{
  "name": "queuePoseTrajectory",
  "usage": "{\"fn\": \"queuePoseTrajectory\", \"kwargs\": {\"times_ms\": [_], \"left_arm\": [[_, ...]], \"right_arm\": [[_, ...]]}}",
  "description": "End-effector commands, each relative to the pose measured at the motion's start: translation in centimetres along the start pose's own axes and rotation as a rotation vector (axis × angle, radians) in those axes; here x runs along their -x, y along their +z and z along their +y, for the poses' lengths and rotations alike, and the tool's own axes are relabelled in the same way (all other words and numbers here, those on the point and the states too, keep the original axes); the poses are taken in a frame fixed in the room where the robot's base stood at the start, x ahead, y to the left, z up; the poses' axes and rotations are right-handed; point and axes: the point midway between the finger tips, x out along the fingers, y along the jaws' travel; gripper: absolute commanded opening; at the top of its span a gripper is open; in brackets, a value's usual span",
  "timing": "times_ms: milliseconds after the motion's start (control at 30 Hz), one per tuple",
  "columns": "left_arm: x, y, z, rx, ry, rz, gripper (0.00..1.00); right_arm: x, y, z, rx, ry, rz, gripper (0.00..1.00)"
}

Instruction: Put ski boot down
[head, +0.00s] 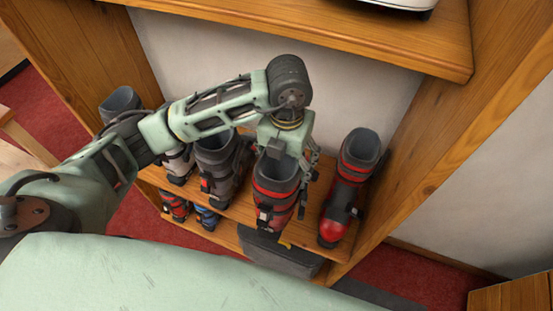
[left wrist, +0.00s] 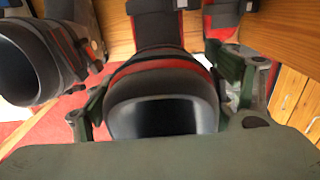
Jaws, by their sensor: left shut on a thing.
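A red and black ski boot (head: 275,193) stands upright at the upper shelf (head: 231,212) of the wooden rack, in the middle of the head view. My left gripper (head: 296,158) reaches over it from above and behind and is shut on its upper cuff. I cannot tell whether its sole touches the shelf. In the left wrist view the boot (left wrist: 163,78) opens dark towards the camera, between the two fingers of my left gripper (left wrist: 168,102). My right gripper is not in view.
Another red and black boot (head: 347,187) stands close on the right, and a grey boot (head: 217,165) on the left. Smaller boots (head: 207,218) and a dark grey box (head: 280,253) sit lower. A wooden board (head: 400,40) overhangs, and a wooden side panel (head: 440,125) closes the right.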

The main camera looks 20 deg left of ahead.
Motion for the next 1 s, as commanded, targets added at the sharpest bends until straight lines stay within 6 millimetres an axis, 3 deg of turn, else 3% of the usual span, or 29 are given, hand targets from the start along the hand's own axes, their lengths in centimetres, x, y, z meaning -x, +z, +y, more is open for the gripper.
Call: {"fn": "queuePoseTrajectory", "kwargs": {"times_ms": [200, 467, 667, 1000], "left_arm": [[-2.1, 3.4, 2.6, 0.007, 0.000, -0.002, 0.16], [-4.5, 6.5, 4.8, 0.001, -0.003, -0.003, 0.16], [-5.2, 7.1, 5.3, -0.001, -0.003, -0.004, 0.16], [-8.8, 7.1, 5.3, -0.001, -0.003, -0.004, 0.16]], "right_arm": [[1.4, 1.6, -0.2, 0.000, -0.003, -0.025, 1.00], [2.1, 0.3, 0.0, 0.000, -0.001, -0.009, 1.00], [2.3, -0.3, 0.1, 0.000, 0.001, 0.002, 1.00], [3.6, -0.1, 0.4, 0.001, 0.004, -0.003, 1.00]]}}
